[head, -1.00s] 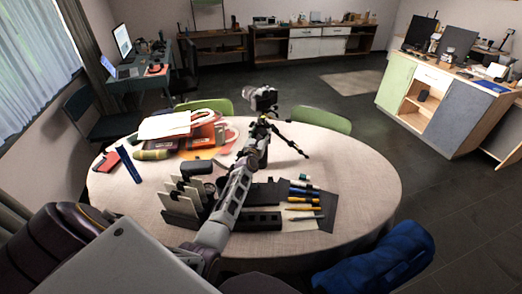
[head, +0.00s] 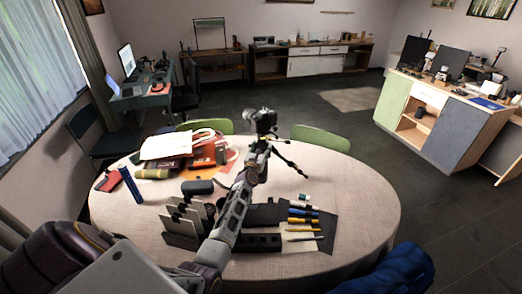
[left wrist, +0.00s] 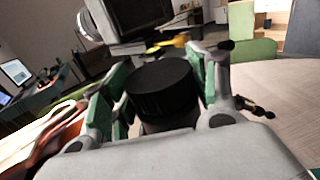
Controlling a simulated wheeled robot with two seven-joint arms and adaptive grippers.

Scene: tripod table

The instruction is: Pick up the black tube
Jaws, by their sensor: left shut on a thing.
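The black tube (left wrist: 160,90) shows its round dark end and ribbed side between the green-padded fingers in the left wrist view. My left gripper (left wrist: 158,95) is shut on it. In the head view my left gripper (head: 258,152) reaches over the round table, in front of the camera tripod. There the tube cannot be told apart from the gripper and the dark tripod. Whether the tube touches the table cannot be seen. My right gripper is not in view.
The tripod with a camera (head: 262,120) stands just beyond my left gripper. A dark holder with cards (head: 182,225), markers (head: 303,221), a blue cylinder (head: 131,185) and a bag (head: 205,150) are on the table (head: 365,205). The table's right side is clear.

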